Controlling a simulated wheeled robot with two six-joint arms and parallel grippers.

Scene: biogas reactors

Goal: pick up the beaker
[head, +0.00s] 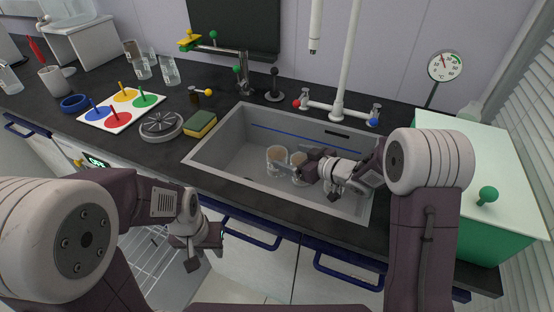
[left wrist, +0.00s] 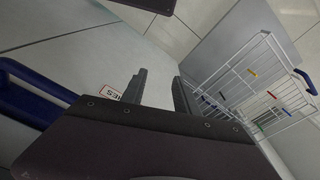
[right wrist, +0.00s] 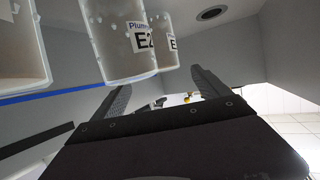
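A tap (head: 340,100) with red and blue handles stands behind the sink. A green box (head: 480,165) is on the right. A sponge (head: 200,124), a round drain part (head: 162,126) and glasses are on the left counter. An open dishwasher rack (left wrist: 255,85) lies below.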

